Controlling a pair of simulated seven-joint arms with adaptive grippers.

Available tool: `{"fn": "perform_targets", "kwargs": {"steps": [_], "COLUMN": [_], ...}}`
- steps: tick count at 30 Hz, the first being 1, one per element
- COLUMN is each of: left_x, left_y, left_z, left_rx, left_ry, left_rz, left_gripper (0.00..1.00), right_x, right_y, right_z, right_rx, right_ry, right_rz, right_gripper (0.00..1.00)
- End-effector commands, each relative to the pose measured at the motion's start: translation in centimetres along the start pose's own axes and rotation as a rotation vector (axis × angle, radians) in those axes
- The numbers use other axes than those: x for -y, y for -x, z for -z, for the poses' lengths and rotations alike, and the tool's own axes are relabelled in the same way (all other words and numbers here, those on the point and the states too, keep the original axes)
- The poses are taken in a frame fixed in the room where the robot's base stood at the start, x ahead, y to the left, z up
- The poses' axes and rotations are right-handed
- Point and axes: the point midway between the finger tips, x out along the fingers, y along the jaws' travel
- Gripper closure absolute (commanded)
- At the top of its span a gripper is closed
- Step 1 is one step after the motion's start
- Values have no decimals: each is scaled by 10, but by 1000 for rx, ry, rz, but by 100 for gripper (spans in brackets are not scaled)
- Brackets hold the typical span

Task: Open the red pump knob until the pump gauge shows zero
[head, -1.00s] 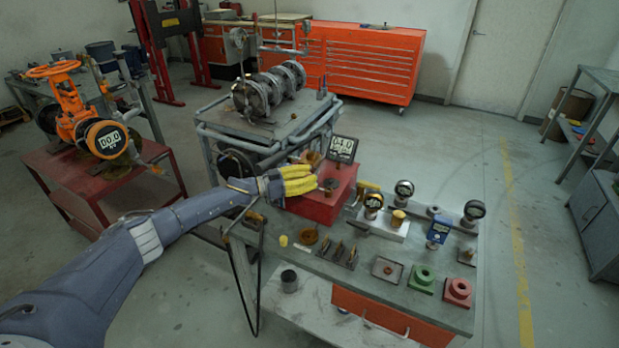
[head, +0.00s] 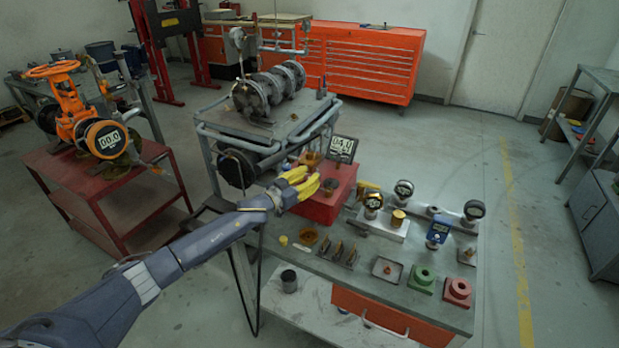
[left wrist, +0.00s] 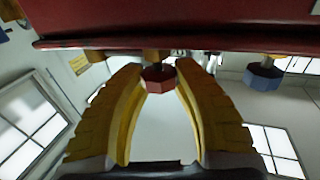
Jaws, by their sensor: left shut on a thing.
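The red pump box (head: 322,207) stands at the left end of the workbench, with the pump gauge (head: 343,147) at its back; the gauge seems to read 04.0. The red knob (left wrist: 158,78) sticks out on a short stem in the left wrist view. My left gripper (head: 306,182), with yellow fingers, is at the left side of the pump box. In the left wrist view its fingertips (left wrist: 158,70) are on either side of the red knob, shut on it. The knob is hidden in the head view. My right gripper is not in view.
A blue knob (left wrist: 263,76) is on the same box, to the right in the left wrist view. The workbench (head: 440,308) carries small gauges, trays and fittings right of the box. An orange valve (head: 75,105) stands on a red table. A grey cart (head: 215,118) is behind.

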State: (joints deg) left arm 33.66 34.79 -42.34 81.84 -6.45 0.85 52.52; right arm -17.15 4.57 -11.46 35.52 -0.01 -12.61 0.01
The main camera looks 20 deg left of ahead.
Motion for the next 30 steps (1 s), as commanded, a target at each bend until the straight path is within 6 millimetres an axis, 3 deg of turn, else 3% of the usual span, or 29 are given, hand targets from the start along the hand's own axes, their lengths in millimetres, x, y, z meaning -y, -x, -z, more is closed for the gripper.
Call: {"fn": "perform_targets", "kwargs": {"steps": [12,30], "left_x": [0,2], "left_y": [0,0], "left_z": [0,0], "left_rx": [-2,-1], "left_ry": [4,-3], "left_rz": [246,365], "left_gripper": [100,100], "right_x": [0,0], "right_y": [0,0], "right_z": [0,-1], "right_rx": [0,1], "right_ry": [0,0], "right_rz": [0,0], "right_gripper": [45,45]}}
